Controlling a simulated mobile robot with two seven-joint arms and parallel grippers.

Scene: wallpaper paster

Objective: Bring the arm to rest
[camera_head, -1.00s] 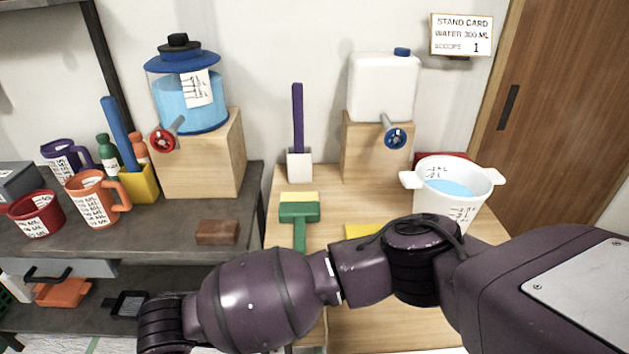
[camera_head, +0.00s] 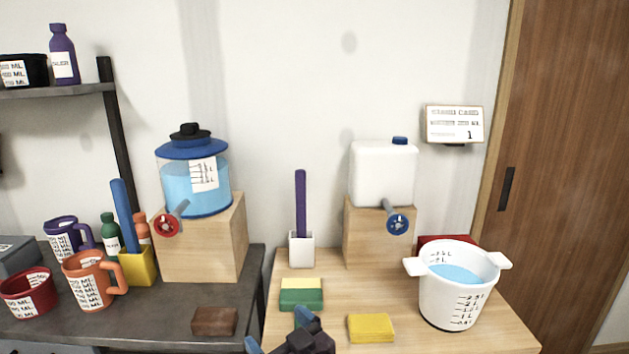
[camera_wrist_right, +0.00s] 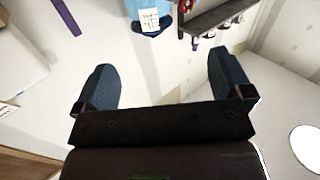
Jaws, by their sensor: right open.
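My right gripper (camera_head: 279,331) shows at the bottom edge of the head view, with dark blue fingers spread apart. The rest of my right arm is out of the head view. My left gripper is not in view.
On the wooden table (camera_head: 405,292) are a yellow sponge (camera_head: 371,328) and a white bucket of water (camera_head: 458,297). A white canister (camera_head: 382,174) stands on a wooden block behind. On the dark counter are a brown block (camera_head: 214,322), mugs and a blue dispenser (camera_head: 194,190).

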